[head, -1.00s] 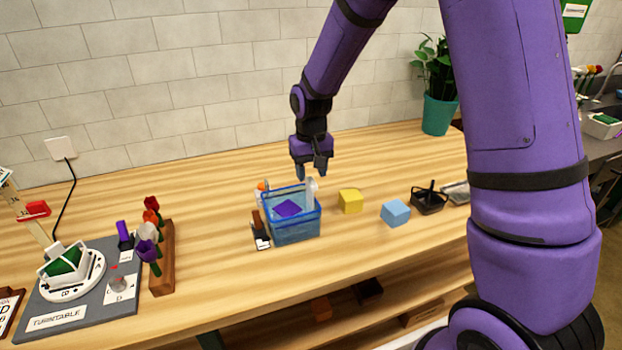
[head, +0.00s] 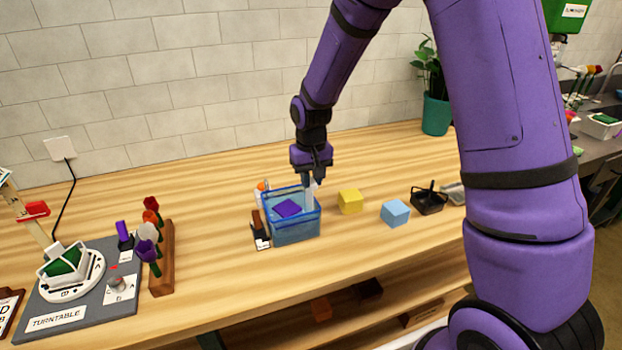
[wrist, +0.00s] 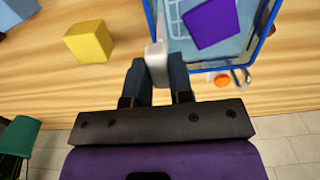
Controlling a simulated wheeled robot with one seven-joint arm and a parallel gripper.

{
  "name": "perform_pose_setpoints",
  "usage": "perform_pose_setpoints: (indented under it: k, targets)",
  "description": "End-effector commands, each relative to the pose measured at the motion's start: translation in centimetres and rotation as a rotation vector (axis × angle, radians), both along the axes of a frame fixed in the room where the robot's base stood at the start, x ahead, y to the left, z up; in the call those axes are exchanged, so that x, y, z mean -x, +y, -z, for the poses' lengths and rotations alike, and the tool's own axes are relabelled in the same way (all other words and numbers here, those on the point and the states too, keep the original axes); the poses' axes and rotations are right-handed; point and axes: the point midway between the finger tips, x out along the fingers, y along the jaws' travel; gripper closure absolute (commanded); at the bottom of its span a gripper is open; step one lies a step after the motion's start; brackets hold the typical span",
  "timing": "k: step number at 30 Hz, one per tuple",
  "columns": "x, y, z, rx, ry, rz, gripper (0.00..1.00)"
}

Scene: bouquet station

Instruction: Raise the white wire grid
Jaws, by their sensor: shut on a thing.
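My gripper (head: 312,184) is at the back right of a clear blue tub (head: 297,232), low over its rim. In the wrist view its fingers (wrist: 157,76) are shut on a white upright handle (wrist: 155,52) at the tub's edge. Pale lines of the white wire grid (wrist: 174,18) show inside the tub in the wrist view. The handle appears to belong to the grid, but the join is not clear. A purple block (head: 288,207) is in the tub, over part of the grid (wrist: 212,23). Much of the grid is hidden in the head view.
A yellow cube (head: 350,201), a light blue cube (head: 395,213) and a black caddy (head: 429,200) stand to the right. A dark-and-white tool (head: 261,233) lies at the tub's left. The turntable station (head: 75,290) and flower rack (head: 161,262) are farther left. The wall stands behind.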

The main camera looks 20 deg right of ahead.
Motion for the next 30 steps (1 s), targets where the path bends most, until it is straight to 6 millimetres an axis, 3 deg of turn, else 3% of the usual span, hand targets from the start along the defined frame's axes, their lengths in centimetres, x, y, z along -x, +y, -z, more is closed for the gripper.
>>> perform_pose_setpoints:
  k: [9, 12, 23, 24, 26, 30]
  targets:
    - [-0.2, 0.0, -6.1, -0.001, -0.008, 0.001, 1.0]
    - [-0.1, 0.0, -7.3, -0.001, -0.006, 0.001, 1.0]
    - [-0.2, 0.0, -7.9, -0.001, -0.007, 0.001, 1.0]
    - [-0.2, 0.0, -7.9, -0.001, -0.007, 0.001, 0.7]
    - [-0.2, 0.0, -7.8, -0.001, -0.006, 0.001, 0.56]
    - [-0.1, 0.0, -7.7, -0.001, -0.004, 0.0, 0.53]
